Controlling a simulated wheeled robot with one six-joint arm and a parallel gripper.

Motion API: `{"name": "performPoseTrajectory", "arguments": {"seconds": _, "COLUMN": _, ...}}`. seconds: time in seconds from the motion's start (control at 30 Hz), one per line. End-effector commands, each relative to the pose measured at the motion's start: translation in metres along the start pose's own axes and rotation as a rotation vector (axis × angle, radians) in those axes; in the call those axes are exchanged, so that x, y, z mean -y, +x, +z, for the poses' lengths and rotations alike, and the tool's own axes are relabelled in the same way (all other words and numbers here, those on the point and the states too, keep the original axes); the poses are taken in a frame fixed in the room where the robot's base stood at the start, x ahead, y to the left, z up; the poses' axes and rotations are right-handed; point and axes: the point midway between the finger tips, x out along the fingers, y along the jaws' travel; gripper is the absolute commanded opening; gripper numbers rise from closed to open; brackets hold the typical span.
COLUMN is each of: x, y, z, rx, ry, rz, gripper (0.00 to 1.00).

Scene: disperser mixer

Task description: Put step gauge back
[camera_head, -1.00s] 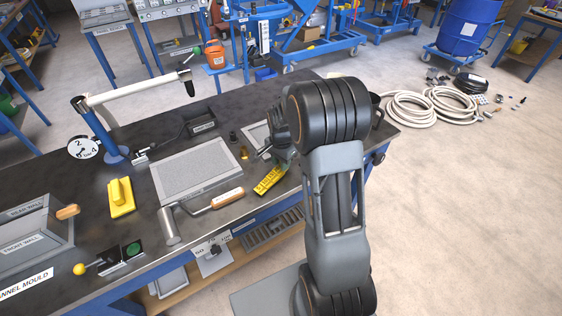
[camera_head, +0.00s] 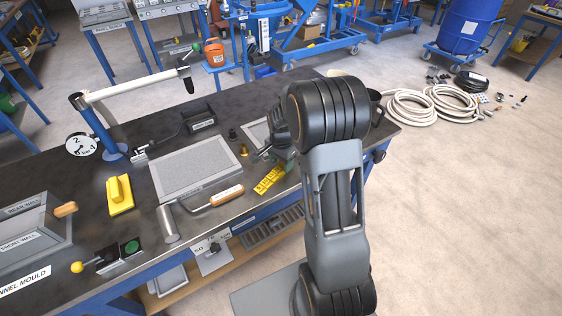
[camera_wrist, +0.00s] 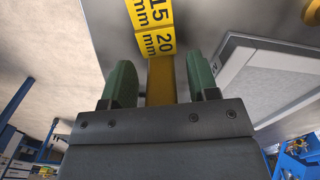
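The yellow step gauge (camera_head: 269,180) is near the front edge of the dark workbench, with its numbered steps showing. In the wrist view its "15 mm" and "20 mm" steps (camera_wrist: 155,25) are at the top, and its plain yellow end lies between my green fingers. My gripper (camera_wrist: 160,82) is open, with a gap showing between each finger and the gauge. In the head view my gripper (camera_head: 275,152) is just behind the gauge, partly hidden by my arm. I cannot tell if the gauge rests flat.
A framed grey tray (camera_head: 196,176) and a wooden-handled tool (camera_head: 226,195) lie left of the gauge. A small brass piece (camera_head: 244,150) stands behind the gauge. Bare benchtop (camera_head: 165,125) shows towards the back.

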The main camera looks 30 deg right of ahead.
Motion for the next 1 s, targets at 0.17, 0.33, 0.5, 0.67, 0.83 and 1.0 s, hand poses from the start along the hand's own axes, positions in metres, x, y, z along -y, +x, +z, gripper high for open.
{"name": "performPoseTrajectory", "arguments": {"seconds": 0.17, "x": 0.000, "y": 0.000, "z": 0.000, "rx": 0.000, "ry": 0.000, "rz": 0.000, "gripper": 0.59}}
{"name": "performPoseTrajectory", "arguments": {"seconds": 0.33, "x": 0.000, "y": -0.003, "z": 0.000, "rx": 0.000, "ry": 0.000, "rz": 0.000, "gripper": 0.59}}
{"name": "performPoseTrajectory", "arguments": {"seconds": 0.5, "x": 0.001, "y": -0.025, "z": 0.000, "rx": -0.003, "ry": 0.000, "rz": -0.004, "gripper": 0.59}}
{"name": "performPoseTrajectory", "arguments": {"seconds": 0.67, "x": 0.001, "y": -0.059, "z": 0.000, "rx": -0.003, "ry": 0.000, "rz": -0.004, "gripper": 0.59}}
{"name": "performPoseTrajectory", "arguments": {"seconds": 0.83, "x": 0.000, "y": -0.092, "z": 0.000, "rx": -0.002, "ry": 0.000, "rz": -0.003, "gripper": 0.59}}
{"name": "performPoseTrajectory", "arguments": {"seconds": 1.0, "x": 0.000, "y": -0.118, "z": 0.000, "rx": -0.002, "ry": 0.000, "rz": -0.002, "gripper": 0.59}}
